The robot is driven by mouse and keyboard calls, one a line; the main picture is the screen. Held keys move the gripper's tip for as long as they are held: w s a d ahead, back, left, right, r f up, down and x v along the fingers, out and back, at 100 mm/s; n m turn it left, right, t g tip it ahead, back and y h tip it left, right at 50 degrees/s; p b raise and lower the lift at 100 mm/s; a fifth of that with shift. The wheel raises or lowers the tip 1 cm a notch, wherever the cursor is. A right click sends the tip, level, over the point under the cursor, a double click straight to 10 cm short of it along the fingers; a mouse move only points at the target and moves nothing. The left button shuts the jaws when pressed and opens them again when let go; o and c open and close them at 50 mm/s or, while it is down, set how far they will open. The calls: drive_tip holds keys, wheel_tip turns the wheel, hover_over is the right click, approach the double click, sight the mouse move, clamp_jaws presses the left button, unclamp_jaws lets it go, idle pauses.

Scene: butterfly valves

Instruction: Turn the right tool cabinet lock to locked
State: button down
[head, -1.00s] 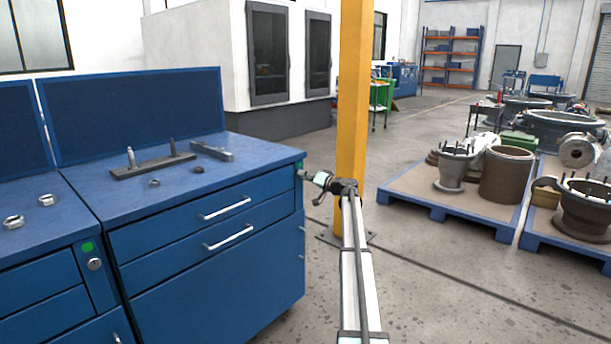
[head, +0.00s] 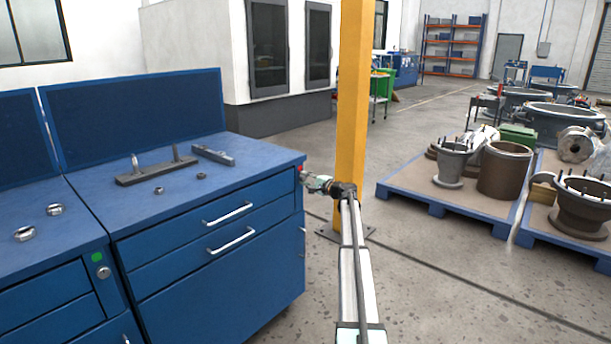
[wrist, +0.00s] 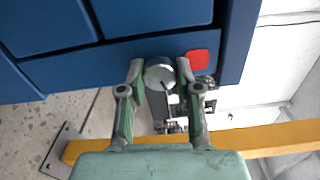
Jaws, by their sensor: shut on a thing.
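The right tool cabinet (head: 215,275) is blue, with its lock on the right end of the front near the top. In the wrist view the lock (wrist: 159,72) is a round silver knob with a dark slot. The same red indicator (head: 300,168) shows in the head view at the cabinet's top right corner. My gripper (wrist: 160,76) is shut on the lock, one finger on each side; in the head view my gripper (head: 306,180) hides the lock itself.
The left cabinet (head: 45,295) has a green indicator (head: 97,257) above its own lock (head: 104,272). A yellow post (head: 352,110) stands just behind my arm. Pallets (head: 455,218) with valve parts are at the right. The floor between is clear.

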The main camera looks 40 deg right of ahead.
drive_tip(key=shift+r+m+p, duration=0.1)
drive_tip(key=shift+m+p, duration=1.2)
drive_tip(key=shift+m, duration=0.6)
drive_tip(key=c, duration=0.8)
unclamp_jaws()
drive_tip(key=shift+w, duration=0.1)
drive_tip(key=v, duration=1.2)
